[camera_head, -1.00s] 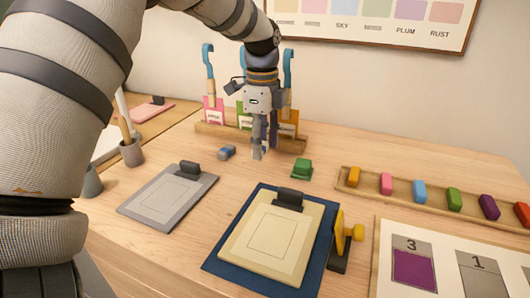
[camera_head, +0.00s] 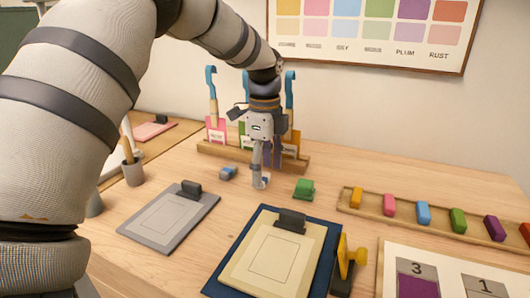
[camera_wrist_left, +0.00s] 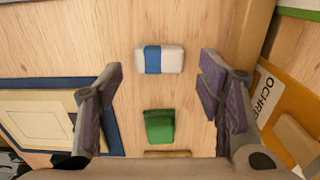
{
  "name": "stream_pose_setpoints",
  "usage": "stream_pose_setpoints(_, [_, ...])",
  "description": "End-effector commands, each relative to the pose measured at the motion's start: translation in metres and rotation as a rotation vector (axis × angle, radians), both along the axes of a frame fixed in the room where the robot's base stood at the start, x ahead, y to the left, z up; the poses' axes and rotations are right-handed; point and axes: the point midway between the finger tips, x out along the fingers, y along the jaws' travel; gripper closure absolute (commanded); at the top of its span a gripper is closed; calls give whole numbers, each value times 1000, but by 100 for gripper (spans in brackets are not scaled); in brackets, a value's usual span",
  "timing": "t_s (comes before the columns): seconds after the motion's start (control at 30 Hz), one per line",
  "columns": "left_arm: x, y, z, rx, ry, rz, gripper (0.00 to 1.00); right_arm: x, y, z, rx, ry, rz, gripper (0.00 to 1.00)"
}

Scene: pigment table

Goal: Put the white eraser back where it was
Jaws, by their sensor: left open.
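The white eraser (camera_wrist_left: 159,60) with a blue band lies on the wooden table. In the left wrist view it shows between my two finger lines, nearer the top edge. My left gripper (camera_head: 263,182) is open above the table and points down, with the eraser (camera_head: 267,180) mostly hidden behind its fingers in the head view. In the left wrist view the fingers (camera_wrist_left: 160,88) stand wide apart, with nothing held. My right gripper is not in view.
A tool rack (camera_head: 210,151) stands behind. A clipboard on a blue mat (camera_head: 222,275) is in front. A tray of colored blocks (camera_head: 375,212) is at right.

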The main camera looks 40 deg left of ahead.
Motion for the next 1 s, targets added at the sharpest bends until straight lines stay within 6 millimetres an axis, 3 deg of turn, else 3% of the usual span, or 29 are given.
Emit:
stream_pose_setpoints(0.2, [1, 0, 63, 1, -8, 0, 39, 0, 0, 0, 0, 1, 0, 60])
stream_pose_setpoints(0.4, [0, 0, 97, 0, -2, 1, 39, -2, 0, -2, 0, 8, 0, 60])
stream_pose_setpoints(1.0, [0, 0, 104, 0, -2, 0, 39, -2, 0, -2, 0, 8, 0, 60])
